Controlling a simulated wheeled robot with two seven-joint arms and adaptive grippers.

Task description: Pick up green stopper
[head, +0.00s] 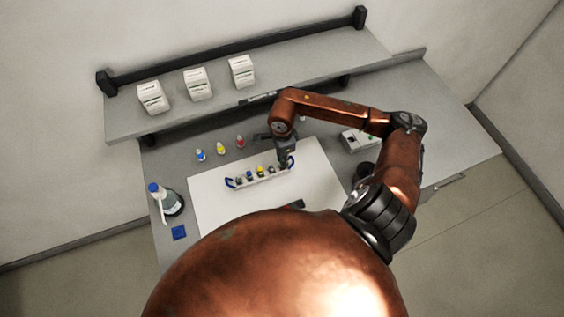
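I cannot make out a green stopper; one may be hidden behind my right arm or gripper. A white rack (257,180) with blue end handles stands on the white mat (215,207). It holds several small vials, one with a yellow top (261,170) and others with dark tops. My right gripper (284,163) points down at the right end of the rack. Its fingers are too small and dark to tell whether they are open or hold anything. My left gripper is out of view.
Dropper bottles with blue (200,155), yellow (221,149) and red (240,142) tops stand behind the rack. A wash bottle (170,202) and a blue square (179,232) are at left. A grey instrument (359,140) stands at right. White boxes (198,84) sit on the shelf.

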